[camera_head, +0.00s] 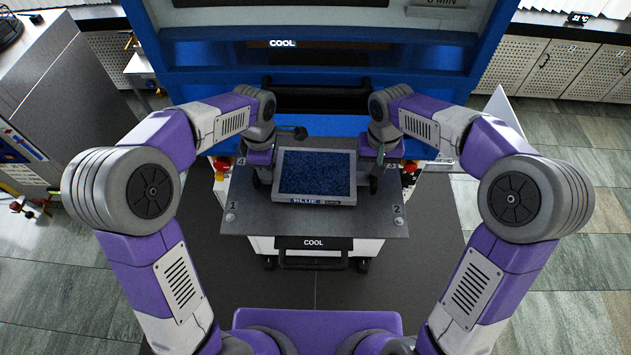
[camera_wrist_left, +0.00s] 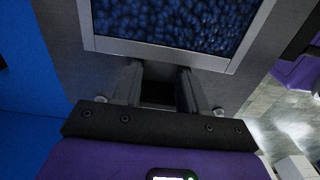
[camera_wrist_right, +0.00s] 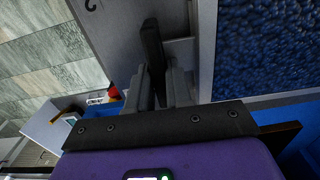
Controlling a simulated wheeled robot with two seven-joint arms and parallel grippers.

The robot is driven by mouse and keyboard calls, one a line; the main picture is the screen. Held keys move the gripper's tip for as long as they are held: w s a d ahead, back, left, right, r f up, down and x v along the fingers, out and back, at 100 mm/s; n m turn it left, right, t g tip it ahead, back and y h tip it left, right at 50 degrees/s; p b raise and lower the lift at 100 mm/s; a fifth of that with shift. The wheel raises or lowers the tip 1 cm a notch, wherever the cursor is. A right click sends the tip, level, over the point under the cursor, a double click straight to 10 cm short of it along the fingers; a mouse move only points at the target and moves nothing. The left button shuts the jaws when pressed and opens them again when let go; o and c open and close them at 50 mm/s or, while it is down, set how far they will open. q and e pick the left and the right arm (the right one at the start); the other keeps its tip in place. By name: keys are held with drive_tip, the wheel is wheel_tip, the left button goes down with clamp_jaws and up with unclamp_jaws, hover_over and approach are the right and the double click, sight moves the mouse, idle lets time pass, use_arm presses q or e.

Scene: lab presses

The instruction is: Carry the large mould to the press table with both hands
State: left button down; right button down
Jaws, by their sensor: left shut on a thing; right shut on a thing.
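The large mould (camera_head: 317,198) is a grey square tray filled with blue granules, with a "BLUE" label on its front edge. It is over the grey table plate (camera_head: 300,221); I cannot tell whether it rests on it or hangs just above. My left gripper (camera_head: 265,177) is at the mould's left side, shut on it; its fingers (camera_wrist_left: 160,88) show beside the mould's frame (camera_wrist_left: 160,52). My right gripper (camera_head: 373,178) is at the right side, shut on a dark handle-like bar (camera_wrist_right: 152,45) beside the mould's frame (camera_wrist_right: 207,50). The grip points are partly hidden.
The plate has numbered corners and sits on a white wheeled cart (camera_head: 368,246) marked "COOL", with a dark front handle (camera_head: 313,262). A blue press (camera_head: 200,80), also marked "COOL", stands directly behind. A grey cabinet (camera_head: 70,90) stands at left. Floor at right is open.

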use_arm(q)
drive_tip(key=shift+f+b, duration=0.65)
use_arm(e)
drive_tip(key=shift+f, duration=0.65)
use_arm(q)
drive_tip(key=c, duration=0.9)
unclamp_jaws()
drive_tip(key=shift+s, duration=0.1)
use_arm(e)
drive_tip(key=c, duration=1.3)
unclamp_jaws()
use_arm(q)
drive_tip(key=o, duration=0.3)
use_arm(e)
drive_tip(key=shift+o, duration=1.3)
drive_tip(key=shift+s, duration=0.1)
use_arm(q)
wheel_tip(320, 180, up, 6)
drive_tip(key=shift+r, duration=0.75)
use_arm(e)
drive_tip(key=shift+r, duration=0.2)
wheel_tip(320, 180, up, 12)
drive_tip(key=shift+f, duration=0.15)
